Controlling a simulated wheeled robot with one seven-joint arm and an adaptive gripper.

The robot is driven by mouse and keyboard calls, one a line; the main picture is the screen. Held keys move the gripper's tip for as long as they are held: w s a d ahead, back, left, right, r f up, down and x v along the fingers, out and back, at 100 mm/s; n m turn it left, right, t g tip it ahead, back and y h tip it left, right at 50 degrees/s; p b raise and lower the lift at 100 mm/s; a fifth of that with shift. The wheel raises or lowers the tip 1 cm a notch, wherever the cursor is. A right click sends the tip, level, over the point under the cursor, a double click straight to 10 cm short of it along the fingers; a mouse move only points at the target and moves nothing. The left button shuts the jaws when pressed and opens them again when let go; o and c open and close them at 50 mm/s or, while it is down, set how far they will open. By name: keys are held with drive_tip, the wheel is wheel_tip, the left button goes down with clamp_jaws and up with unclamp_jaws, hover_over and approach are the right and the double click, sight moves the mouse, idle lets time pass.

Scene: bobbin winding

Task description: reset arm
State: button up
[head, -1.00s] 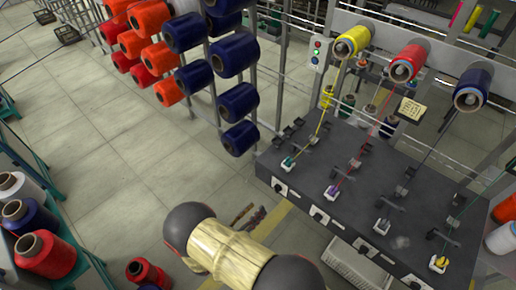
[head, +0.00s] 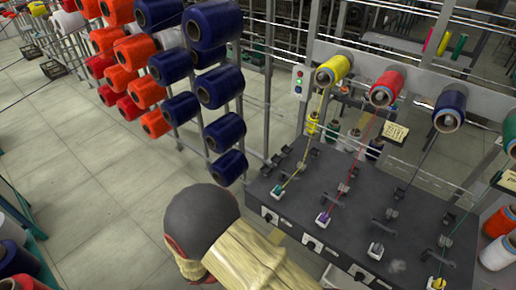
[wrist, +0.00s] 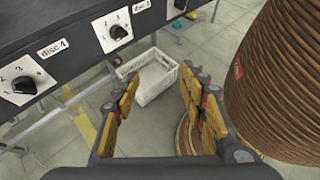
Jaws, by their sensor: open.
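My gripper (wrist: 158,112) shows in the wrist view with its two fingers spread apart and nothing between them. It hangs in front of the dark winding machine, near the knobs labelled disc 1 (wrist: 25,85) and disc 2 (wrist: 118,32). In the head view my own arm fills the bottom middle and hides the gripper. The winding machine (head: 335,215) stands to the right with yellow (head: 335,70), red (head: 388,85) and dark blue (head: 450,108) spools above it.
A rack of orange (head: 143,92) and dark blue spools (head: 225,132) stands left of the machine. A white crate (wrist: 155,78) sits on the floor under the machine. A large brown ribbed object (wrist: 275,85) is close on the wrist view's right. Floor at left (head: 95,200) is clear.

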drive_tip(key=s+d+r+m+g+y, duration=0.1)
drive_tip(key=s+d+r+m+y, duration=0.1)
drive_tip(key=r+m+y, duration=0.6)
drive_tip(key=s+d+r+m+g+y, duration=0.15)
drive_tip(key=r+m, duration=0.45)
drive_tip(key=r, duration=0.6)
drive_tip(key=s+d+r+m+t+y, duration=0.1)
drive_tip(key=d+r+m+t, duration=0.2)
drive_tip(key=d+r, duration=0.2)
drive_tip(key=s+d+r+m+t+y+b, duration=0.1)
drive_tip(key=d+r+m+t, duration=0.2)
drive_tip(key=r, duration=0.7)
drive_tip(key=shift+s+d+r, duration=0.2)
drive_tip(key=shift+d+r, duration=0.1)
drive_tip(key=shift+d, duration=0.95)
drive_tip(key=shift+c, duration=1.1)
